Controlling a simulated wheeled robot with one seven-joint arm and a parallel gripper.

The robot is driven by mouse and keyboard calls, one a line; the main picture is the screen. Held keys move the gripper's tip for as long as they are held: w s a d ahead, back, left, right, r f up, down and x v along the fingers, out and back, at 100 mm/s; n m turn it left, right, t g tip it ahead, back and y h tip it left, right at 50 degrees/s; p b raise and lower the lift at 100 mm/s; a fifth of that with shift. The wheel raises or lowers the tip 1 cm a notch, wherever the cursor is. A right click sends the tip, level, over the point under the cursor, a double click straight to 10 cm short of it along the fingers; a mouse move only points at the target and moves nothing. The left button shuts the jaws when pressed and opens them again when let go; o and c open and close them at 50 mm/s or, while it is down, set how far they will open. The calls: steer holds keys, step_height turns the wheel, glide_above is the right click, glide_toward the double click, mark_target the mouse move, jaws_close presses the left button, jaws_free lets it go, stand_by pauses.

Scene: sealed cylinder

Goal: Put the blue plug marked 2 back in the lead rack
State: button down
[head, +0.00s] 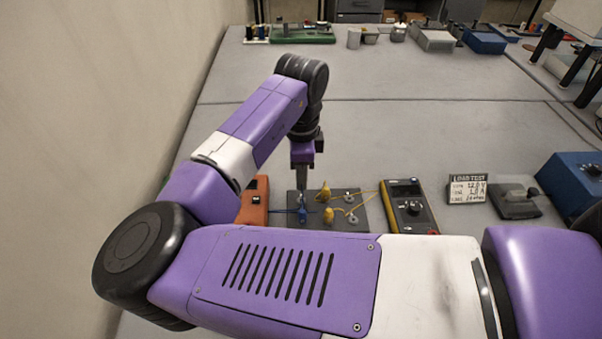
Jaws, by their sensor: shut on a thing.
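My gripper (302,190) points straight down over the left part of a dark grey board (352,222). It is shut on the small blue plug (303,213), at or just above the board. I cannot tell whether the plug touches the board, and its number is too small to read. A blue lead runs left from it towards an orange box (254,203). I cannot make out for sure which thing is the lead rack; my arm hides part of the bench.
Yellow plugs (323,194) with yellow leads sit on the board close to my gripper's right. A yellow-edged meter (409,207), a load test card (468,189) and a blue box (573,183) stand further right. A green board (303,34) is at the back. The mid-bench is clear.

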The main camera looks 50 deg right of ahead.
steer(key=shift+f+b, duration=1.75)
steer(key=shift+f, duration=0.6)
steer(key=shift+p, duration=0.5)
steer(key=shift+f, duration=0.25)
stand_by(0.6)
steer(key=c, duration=1.2)
jaws_free()
step_height(320, 180, up, 8)
steer(key=shift+f+b, duration=0.1)
steer(key=shift+b, duration=0.5)
